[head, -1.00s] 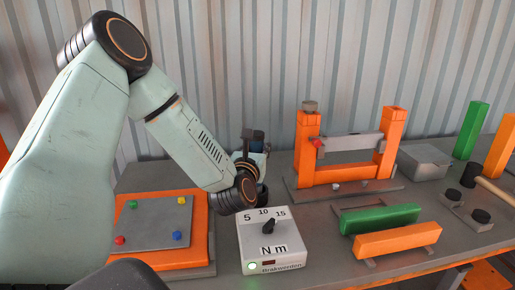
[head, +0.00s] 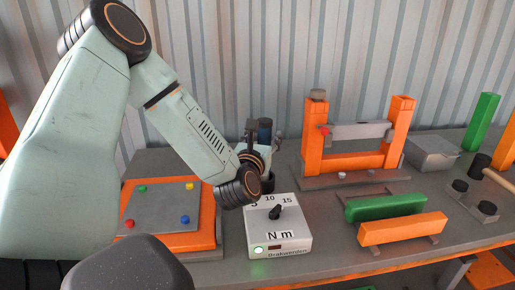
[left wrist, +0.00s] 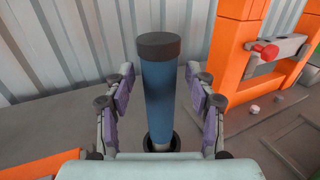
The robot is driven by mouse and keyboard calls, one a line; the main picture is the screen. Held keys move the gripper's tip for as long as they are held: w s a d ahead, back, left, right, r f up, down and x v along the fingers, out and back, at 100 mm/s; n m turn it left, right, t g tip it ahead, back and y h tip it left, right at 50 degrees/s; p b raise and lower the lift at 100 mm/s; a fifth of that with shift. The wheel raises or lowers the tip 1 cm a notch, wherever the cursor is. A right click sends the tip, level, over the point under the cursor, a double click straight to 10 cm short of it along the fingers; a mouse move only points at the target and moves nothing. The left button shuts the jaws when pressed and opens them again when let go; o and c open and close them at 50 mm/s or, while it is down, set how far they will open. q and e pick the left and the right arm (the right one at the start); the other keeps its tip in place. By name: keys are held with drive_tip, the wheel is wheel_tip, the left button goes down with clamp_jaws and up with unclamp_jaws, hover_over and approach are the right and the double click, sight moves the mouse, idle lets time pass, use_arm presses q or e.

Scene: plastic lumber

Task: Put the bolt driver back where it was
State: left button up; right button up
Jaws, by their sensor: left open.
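The bolt driver (left wrist: 158,90) is a blue cylinder with a dark cap. It stands upright with its lower end in a dark round holder (left wrist: 174,144). In the head view the driver (head: 265,128) shows behind the grey torque box. My left gripper (left wrist: 160,88) is open, with its purple-padded fingers on either side of the driver and visible gaps on both sides. In the head view this gripper (head: 264,135) is partly hidden behind its own wrist. My right gripper is not in view.
The torque box (head: 278,228) with a dial stands just in front. An orange board with a grey plate (head: 160,217) lies left. An orange frame (head: 312,140) stands right, with green (head: 385,206) and orange bars (head: 402,229) before it. A corrugated wall is behind.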

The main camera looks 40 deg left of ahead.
use_arm(q)
drive_tip(key=v, duration=0.9)
drive_tip(key=shift+s+d, duration=0.15)
drive_tip(key=shift+f, duration=0.1)
